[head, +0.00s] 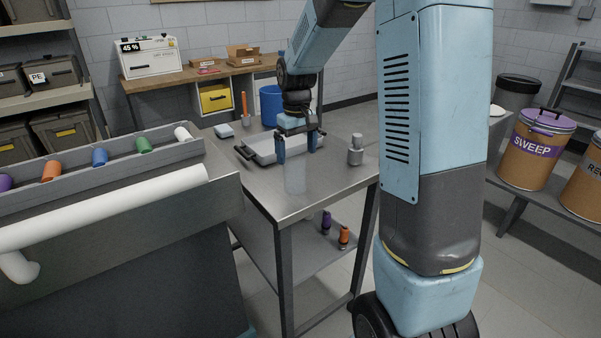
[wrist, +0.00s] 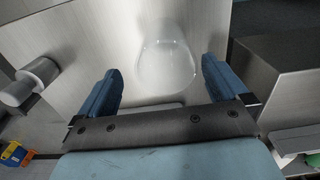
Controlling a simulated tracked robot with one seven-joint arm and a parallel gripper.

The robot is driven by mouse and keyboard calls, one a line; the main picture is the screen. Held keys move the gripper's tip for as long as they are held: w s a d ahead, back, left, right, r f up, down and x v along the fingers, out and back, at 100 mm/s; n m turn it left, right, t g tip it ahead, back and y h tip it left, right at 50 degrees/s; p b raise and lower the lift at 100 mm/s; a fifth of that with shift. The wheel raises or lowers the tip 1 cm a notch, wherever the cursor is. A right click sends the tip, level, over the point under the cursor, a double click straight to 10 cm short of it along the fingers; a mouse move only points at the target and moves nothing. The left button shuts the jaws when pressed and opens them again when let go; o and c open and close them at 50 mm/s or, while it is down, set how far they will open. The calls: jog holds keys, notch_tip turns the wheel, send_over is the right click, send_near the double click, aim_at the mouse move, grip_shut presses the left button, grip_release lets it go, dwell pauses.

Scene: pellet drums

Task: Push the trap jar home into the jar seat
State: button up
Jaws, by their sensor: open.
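The trap jar (head: 295,181) looks like the clear, pale vessel standing on the steel table, below my gripper. In the wrist view the jar (wrist: 166,62) shows as a translucent rounded shape, ahead of and between my fingers. My gripper (head: 297,154) points down over the table with its two blue fingers apart. In the wrist view my gripper (wrist: 160,70) is open, with a gap on both sides of the jar, and holds nothing. I cannot pick out the jar seat in either view.
A grey metal canister (head: 355,150) stands right of the jar; it also shows in the wrist view (wrist: 28,84). A grey tray (head: 270,150) lies behind my gripper. The grey machine with a white pipe (head: 110,207) borders the table's left side. The table's front right is clear.

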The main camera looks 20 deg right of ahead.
aim_at(295, 167)
jog(key=shift+a+f, duration=0.15)
jog(key=shift+f, duration=1.45)
jog(key=shift+a+f, duration=0.15)
jog(key=shift+f, duration=1.4)
jog(key=shift+w, duration=0.1)
jog(key=c, duration=1.2)
jog(key=shift+o, duration=0.2)
jog(key=shift+r, duration=0.1)
